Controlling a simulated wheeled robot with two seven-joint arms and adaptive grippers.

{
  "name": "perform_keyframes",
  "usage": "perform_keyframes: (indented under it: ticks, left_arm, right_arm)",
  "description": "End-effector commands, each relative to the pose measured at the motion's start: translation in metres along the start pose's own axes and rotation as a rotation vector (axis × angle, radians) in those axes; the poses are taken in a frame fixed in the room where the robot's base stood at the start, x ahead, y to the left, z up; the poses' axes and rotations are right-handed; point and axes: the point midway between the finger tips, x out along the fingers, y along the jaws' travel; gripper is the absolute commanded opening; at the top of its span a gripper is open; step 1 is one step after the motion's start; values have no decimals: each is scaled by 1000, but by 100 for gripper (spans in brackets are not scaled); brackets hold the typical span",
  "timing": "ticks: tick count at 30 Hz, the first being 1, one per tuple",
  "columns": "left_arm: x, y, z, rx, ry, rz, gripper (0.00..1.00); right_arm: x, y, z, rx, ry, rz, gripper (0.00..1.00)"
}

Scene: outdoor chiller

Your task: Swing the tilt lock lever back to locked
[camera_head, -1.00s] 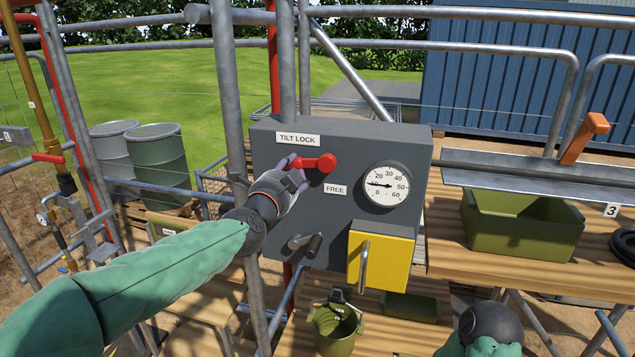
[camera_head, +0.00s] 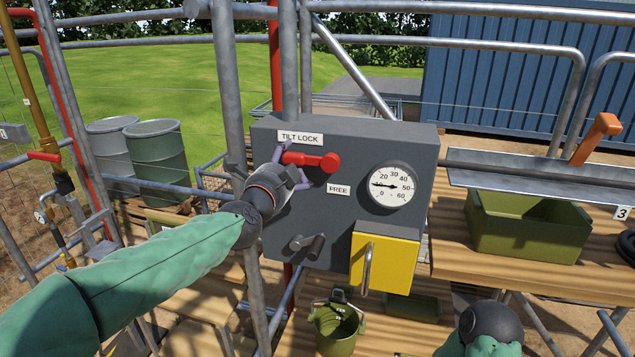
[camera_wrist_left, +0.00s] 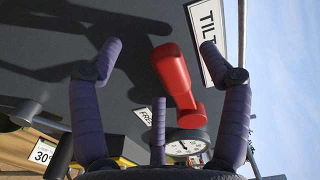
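The red tilt lock lever (camera_head: 312,160) lies about level on the front of the grey box (camera_head: 300,218), between the TILT LOCK label (camera_head: 298,138) and the FREE label (camera_head: 339,189). Its pivot end is on the right and its free end points left. My left gripper (camera_head: 288,160) is at the free end. In the left wrist view, its purple fingers (camera_wrist_left: 160,60) are spread on both sides of the lever (camera_wrist_left: 175,78), with visible gaps. My right gripper is not in view; only part of that arm shows at the bottom right.
A dial gauge (camera_head: 391,186), a yellow cover (camera_head: 384,262) with a handle and a small dark lever (camera_head: 307,244) are on the same box. A steel post (camera_head: 230,90) stands just left of the box. A green bin (camera_head: 525,228) sits on the wooden bench at right.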

Motion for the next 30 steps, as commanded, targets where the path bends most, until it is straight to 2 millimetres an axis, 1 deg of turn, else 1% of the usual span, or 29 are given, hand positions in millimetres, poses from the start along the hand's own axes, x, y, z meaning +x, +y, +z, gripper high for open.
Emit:
perform_keyframes:
  ticks: [1, 2, 14, 17, 30]
  left_arm:
    - [0, -3, -1, 0, 1, -5, 95]
    - [-1, -3, -1, 0, 1, -5, 98]
    - [0, -1, -1, 1, 3, -2, 98]
    - [-3, -1, -1, 1, 3, -2, 98]
    - [-47, -2, -1, 0, 3, -2, 98]
  right_arm:
    - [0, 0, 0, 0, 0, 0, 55]
    - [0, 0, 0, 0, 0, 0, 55]
    - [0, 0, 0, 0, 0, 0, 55]
    - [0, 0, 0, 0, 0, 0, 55]
    - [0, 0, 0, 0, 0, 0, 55]
